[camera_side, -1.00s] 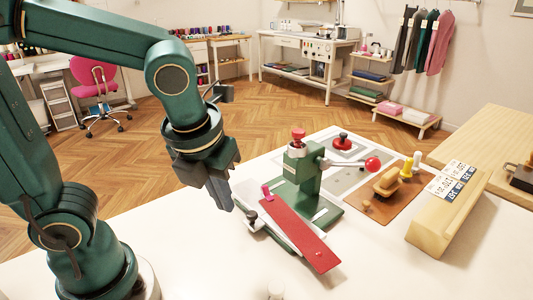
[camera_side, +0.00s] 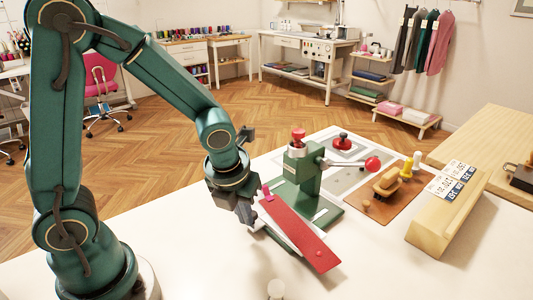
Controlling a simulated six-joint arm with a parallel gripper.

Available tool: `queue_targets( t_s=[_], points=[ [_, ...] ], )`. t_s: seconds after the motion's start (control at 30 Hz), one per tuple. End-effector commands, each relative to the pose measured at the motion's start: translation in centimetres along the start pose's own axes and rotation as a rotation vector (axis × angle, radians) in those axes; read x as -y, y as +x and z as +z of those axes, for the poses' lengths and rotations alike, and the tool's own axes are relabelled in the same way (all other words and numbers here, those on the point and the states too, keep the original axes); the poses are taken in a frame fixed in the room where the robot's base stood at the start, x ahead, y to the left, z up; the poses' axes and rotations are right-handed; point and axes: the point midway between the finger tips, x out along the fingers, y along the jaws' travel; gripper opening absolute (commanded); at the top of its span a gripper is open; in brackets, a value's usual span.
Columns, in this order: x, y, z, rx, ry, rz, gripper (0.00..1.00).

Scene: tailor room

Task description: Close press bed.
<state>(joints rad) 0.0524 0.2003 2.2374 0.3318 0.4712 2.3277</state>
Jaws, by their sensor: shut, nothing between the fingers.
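The green press (camera_side: 305,172) stands on the white table with a red knob on top and a lever ending in a red ball (camera_side: 372,164) to its right. Its bed, with a long red strip (camera_side: 300,235) on it, sticks out toward the front of the table. A small pink piece (camera_side: 267,192) sits at the strip's upper left end. My gripper (camera_side: 247,216) is shut and empty, pointing down at the left end of the bed. It overlaps the bed's edge in this view, and I cannot tell whether it touches. The bed's black knob is hidden behind the gripper.
A brown board (camera_side: 385,205) with a wooden-handled brush and a yellow piece lies right of the press. A long wooden block (camera_side: 447,212) with printed labels stands further right. A white peg (camera_side: 275,289) is at the front edge. The left table front is clear.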

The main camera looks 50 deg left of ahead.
Motion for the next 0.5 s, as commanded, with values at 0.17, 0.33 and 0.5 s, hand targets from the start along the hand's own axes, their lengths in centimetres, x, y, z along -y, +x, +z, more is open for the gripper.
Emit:
queue_targets(
  t_s=[0.17, 0.33, 0.5],
  points=[
    [0.0, 0.0, 0.0, 0.0, 0.0, 0.0, 0.0],
    [0.1, 0.1, 0.2, 0.0, -0.001, 0.0, 0.0],
    [1.0, 0.6, 1.9, 0.0, -0.002, 0.0, 0.0]
  ],
)
